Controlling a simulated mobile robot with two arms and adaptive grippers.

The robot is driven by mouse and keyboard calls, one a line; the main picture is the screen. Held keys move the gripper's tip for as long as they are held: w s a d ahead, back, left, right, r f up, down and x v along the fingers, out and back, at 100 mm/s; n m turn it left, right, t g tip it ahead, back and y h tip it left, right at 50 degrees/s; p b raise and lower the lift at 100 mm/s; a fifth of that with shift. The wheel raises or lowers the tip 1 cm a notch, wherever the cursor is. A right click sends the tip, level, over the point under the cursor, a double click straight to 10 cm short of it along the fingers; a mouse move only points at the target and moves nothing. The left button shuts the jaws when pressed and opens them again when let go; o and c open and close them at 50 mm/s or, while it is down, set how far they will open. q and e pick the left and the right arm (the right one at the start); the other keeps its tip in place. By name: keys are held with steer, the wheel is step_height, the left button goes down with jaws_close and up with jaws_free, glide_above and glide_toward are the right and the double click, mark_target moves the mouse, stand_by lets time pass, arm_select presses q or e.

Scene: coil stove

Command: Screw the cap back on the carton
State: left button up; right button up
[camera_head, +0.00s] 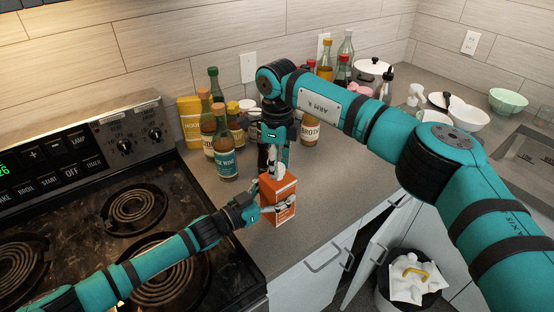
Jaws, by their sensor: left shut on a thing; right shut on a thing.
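An orange carton (281,187) stands upright on the grey counter, near its front edge and right of the stove. My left gripper (268,207) comes in from the left and is shut around the carton's lower body. My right gripper (278,165) reaches down from above, right over the carton's top. It is shut on a small white cap (279,172) at the carton's top. I cannot tell whether the cap touches the spout, because the fingers hide part of it.
Several bottles (224,145) stand behind the carton, with a yellow container (189,122) and a broth carton (310,130). The coil stove (135,207) is at left. White bowls (467,116) and a sink (530,158) are at right. A cabinet door (376,255) below stands open beside a bin (412,280).

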steer(key=shift+f, duration=0.5)
stand_by(0.5)
